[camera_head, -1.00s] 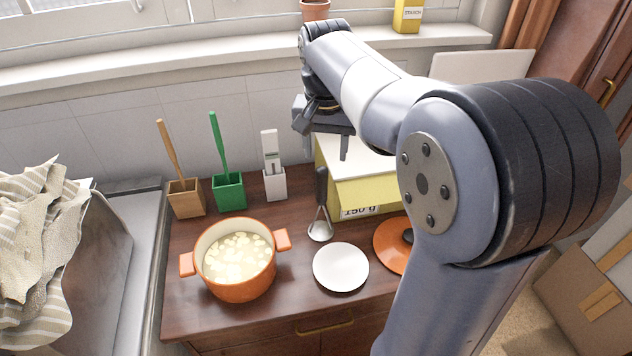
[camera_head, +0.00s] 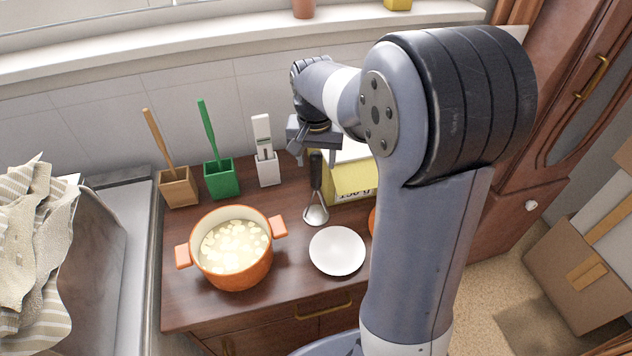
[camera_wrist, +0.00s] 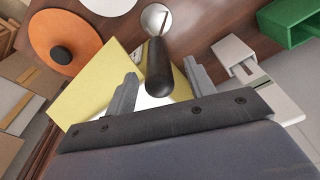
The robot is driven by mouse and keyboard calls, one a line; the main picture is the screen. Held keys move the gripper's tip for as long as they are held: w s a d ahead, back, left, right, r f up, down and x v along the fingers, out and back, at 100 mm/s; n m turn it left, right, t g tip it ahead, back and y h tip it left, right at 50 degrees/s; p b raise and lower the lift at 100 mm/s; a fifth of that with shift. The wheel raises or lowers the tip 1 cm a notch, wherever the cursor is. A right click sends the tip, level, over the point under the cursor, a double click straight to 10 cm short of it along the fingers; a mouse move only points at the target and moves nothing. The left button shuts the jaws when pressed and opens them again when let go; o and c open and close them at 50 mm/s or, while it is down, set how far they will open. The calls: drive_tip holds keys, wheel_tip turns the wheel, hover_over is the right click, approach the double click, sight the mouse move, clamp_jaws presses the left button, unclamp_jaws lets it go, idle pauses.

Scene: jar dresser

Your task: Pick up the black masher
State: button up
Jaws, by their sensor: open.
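The black masher (camera_head: 316,172) has a black handle and a metal head. It stands upright or slightly tilted on the dresser top, in front of the yellow box, with its head down. My gripper (camera_head: 318,157) is above it, close to the handle's top end. In the wrist view, the masher's handle (camera_wrist: 158,72) shows between the two spread fingers of my gripper (camera_wrist: 159,72), with its end toward the camera. The jaws are open and not closed on the handle. Whether a finger touches it I cannot tell.
The yellow box (camera_head: 347,184) is right behind the masher. A white plate (camera_head: 337,251) and an orange pot (camera_head: 236,272) with pale chunks are in front. A white holder (camera_head: 267,170), a green holder (camera_head: 222,181) and a wooden holder (camera_head: 179,189) stand left. An orange lid (camera_wrist: 84,35) lies nearby.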

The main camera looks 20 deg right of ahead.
drive_tip(key=shift+f, duration=0.5)
drive_tip(key=c, duration=1.1)
